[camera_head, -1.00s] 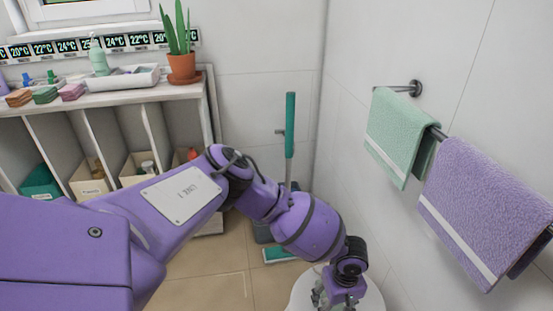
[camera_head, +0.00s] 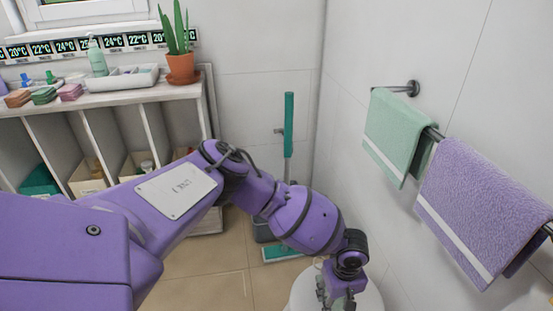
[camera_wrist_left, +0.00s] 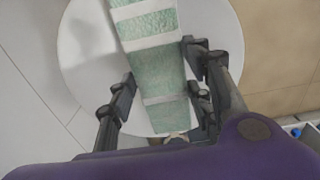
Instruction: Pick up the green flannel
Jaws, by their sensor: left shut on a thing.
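A green flannel (camera_wrist_left: 160,65) with white bands shows in the left wrist view, running from the top edge down between the fingers of my left gripper (camera_wrist_left: 165,97). The gripper is shut on it, over a white round surface (camera_wrist_left: 85,50). In the head view my left gripper (camera_head: 338,292) points down at the bottom, over the same round surface (camera_head: 370,298); no green cloth shows there. Another green cloth (camera_head: 395,135) with a white stripe hangs on the wall rail. My right gripper is not in view.
A purple towel (camera_head: 480,205) hangs on the rail (camera_head: 433,133) at the right. A green-handled mop (camera_head: 289,125) stands against the back wall.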

